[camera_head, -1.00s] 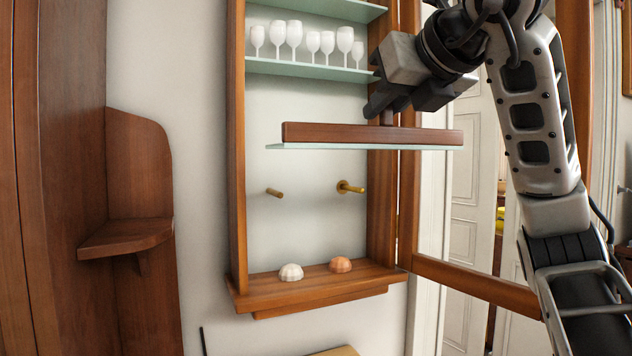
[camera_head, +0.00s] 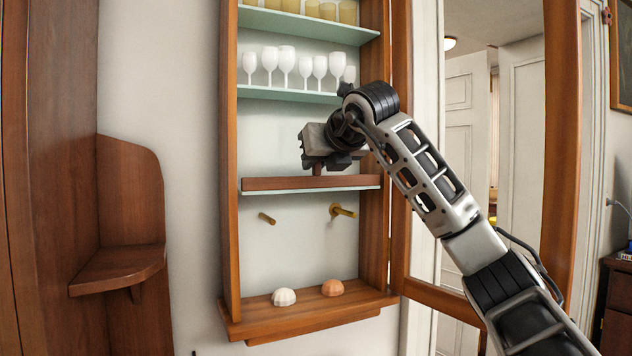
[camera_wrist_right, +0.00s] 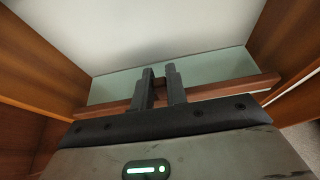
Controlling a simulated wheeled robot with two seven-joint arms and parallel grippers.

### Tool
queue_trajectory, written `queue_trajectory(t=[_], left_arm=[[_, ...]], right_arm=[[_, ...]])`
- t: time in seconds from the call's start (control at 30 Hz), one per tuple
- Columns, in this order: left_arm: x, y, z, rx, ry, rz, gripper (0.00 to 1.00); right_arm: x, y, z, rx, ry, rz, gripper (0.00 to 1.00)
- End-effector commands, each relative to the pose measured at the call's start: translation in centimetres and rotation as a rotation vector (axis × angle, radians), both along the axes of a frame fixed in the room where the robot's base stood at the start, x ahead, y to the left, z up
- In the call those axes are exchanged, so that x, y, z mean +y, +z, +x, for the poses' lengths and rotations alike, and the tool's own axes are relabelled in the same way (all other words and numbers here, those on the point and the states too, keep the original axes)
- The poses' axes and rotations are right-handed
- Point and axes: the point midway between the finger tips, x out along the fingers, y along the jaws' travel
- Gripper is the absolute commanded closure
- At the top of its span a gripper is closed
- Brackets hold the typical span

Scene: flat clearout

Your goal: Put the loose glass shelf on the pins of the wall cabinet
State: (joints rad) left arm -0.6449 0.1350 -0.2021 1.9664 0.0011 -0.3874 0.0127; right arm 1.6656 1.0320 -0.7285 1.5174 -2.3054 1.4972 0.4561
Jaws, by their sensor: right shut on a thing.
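The loose glass shelf (camera_head: 300,192) is a thin pale green pane with a brown wooden bar (camera_head: 270,184) along its top. My right gripper (camera_head: 318,167) is shut on a short stem that stands up from the bar. The shelf hangs roughly level between the side panels of the wall cabinet (camera_head: 229,200). It is above a left pin (camera_head: 267,218) and a right pin (camera_head: 343,210), with a gap showing. In the right wrist view the glass (camera_wrist_right: 215,70) lies beyond the gripper fingers (camera_wrist_right: 160,80). Any rear pins cannot be told apart. My left gripper is out of view.
Wine glasses (camera_head: 286,60) stand on a fixed shelf (camera_head: 290,96) above my gripper. A white shell (camera_head: 284,297) and an orange shell (camera_head: 332,288) rest on the cabinet's bottom board. The open cabinet door (camera_head: 562,150) is at the right, behind my arm. A corner shelf (camera_head: 120,268) is at the left.

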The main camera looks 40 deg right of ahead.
Motion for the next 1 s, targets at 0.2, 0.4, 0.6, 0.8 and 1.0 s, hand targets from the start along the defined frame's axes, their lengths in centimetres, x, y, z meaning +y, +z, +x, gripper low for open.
queue_trajectory(t=[0.2, 0.4, 0.6, 0.8, 1.0], left_arm=[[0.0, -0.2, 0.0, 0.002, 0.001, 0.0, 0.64], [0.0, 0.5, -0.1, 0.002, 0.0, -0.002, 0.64], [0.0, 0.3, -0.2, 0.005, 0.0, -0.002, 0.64], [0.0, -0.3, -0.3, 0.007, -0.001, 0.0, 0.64], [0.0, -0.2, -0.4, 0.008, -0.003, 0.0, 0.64]], right_arm=[[-0.1, -2.2, -0.1, -0.001, -0.001, -0.003, 1.0], [-0.1, -4.0, 0.2, -0.004, 0.0, 0.0, 1.0], [-0.1, -4.2, 0.3, -0.006, 0.0, 0.0, 1.0], [-0.1, -4.7, 0.3, -0.005, 0.0, 0.001, 1.0], [-0.1, -4.7, 0.3, 0.0, 0.0, 0.001, 0.64]])
